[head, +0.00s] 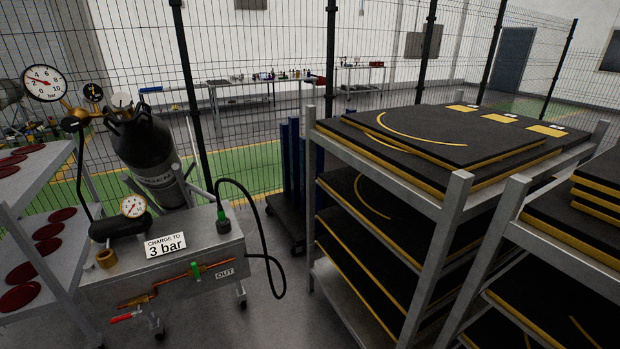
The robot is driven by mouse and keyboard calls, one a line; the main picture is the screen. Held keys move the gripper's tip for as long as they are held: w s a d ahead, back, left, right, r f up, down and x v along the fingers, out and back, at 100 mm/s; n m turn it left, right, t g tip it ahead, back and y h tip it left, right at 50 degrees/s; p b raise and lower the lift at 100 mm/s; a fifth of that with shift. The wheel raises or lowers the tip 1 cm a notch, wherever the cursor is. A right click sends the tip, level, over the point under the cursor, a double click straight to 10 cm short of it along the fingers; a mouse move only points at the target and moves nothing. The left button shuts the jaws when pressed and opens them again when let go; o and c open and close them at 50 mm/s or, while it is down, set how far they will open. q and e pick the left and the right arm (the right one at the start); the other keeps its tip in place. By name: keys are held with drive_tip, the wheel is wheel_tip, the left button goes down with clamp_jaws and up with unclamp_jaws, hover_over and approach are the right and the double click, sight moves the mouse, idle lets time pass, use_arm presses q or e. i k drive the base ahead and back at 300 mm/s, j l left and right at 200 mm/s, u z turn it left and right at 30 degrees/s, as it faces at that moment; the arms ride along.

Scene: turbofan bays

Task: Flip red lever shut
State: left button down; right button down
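The red lever (124,317) sits low on the front of the grey metal cart (215,250), at the lower left. It points left and slightly down, from a small fitting by the copper pipe (178,279). Whether its valve is open or shut is too small to tell. A green valve handle (195,268) sits higher on the same pipe, left of an "OUT" label (225,273). A "CHARGE TO 3 bar" sign (165,245) stands on the cart top. Neither of my grippers is in view.
A dark gas cylinder (145,150) with a large gauge (44,83) stands behind the cart. A small gauge (133,206) and a black hose (268,240) are on the cart. Racks of black mats (450,150) fill the right. A shelf (38,235) with red discs stands left.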

sight(121, 318)
drive_tip(key=i+j+u, duration=0.25)
drive_tip(key=j, duration=0.2)
drive_tip(key=j+u, duration=0.3)
drive_tip(key=j, duration=0.2)
drive_tip(key=i+j+u, duration=0.5)
drive_tip(key=j, duration=0.25)
